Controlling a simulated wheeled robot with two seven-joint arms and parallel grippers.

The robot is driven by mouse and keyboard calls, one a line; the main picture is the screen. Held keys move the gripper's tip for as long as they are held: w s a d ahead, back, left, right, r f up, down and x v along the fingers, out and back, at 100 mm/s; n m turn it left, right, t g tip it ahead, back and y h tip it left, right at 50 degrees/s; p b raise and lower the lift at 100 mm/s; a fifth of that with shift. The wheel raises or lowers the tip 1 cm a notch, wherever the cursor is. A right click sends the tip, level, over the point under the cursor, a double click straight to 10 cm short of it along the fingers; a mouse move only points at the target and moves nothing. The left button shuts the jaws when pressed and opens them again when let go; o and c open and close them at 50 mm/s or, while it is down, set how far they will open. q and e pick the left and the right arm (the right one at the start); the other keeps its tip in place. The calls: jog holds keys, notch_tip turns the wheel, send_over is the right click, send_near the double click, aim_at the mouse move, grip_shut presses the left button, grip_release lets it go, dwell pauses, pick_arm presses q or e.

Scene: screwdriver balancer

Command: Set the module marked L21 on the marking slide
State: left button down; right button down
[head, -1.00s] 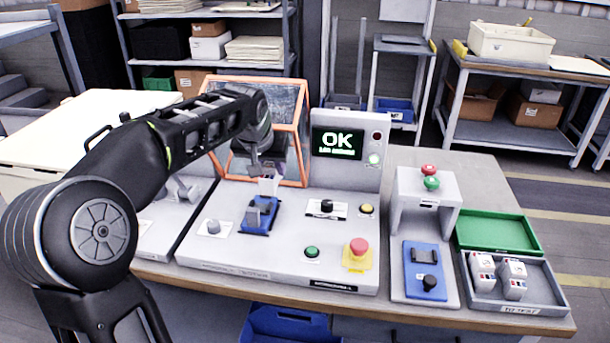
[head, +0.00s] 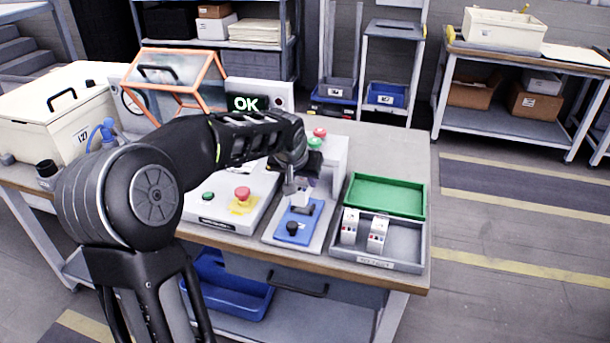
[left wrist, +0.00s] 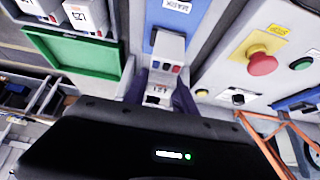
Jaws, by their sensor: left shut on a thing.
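My left gripper (head: 297,188) is shut on a small white and grey module (left wrist: 167,62), which sits between the two dark fingers in the left wrist view. Its label is small there and seems to read L21. The blue marking slide (head: 293,230) lies on a grey base, with a black knob at its near end. The gripper points down over the slide's far part, with the module at or just above it. I cannot tell whether they touch. The slide also shows in the left wrist view (left wrist: 176,14). My right gripper is not in view.
A grey tray (head: 405,249) right of the slide holds two white modules (head: 363,230). An empty green tray (head: 387,194) lies behind it. A grey stand with red and green buttons (head: 319,134) rises behind the slide. The tester panel with a red stop button (head: 242,193) is left.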

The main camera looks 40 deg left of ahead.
pick_arm(q)
jog(key=shift+w+r, duration=0.15)
jog(key=shift+w, duration=0.05)
jog(key=shift+a, duration=0.25)
jog(key=shift+d, duration=0.15)
jog(key=shift+f+b, duration=1.15)
jog(key=shift+f, duration=0.85)
jog(key=shift+f+b, duration=0.7)
jog(key=shift+b, duration=0.1)
dwell(0.4)
dwell(0.5)
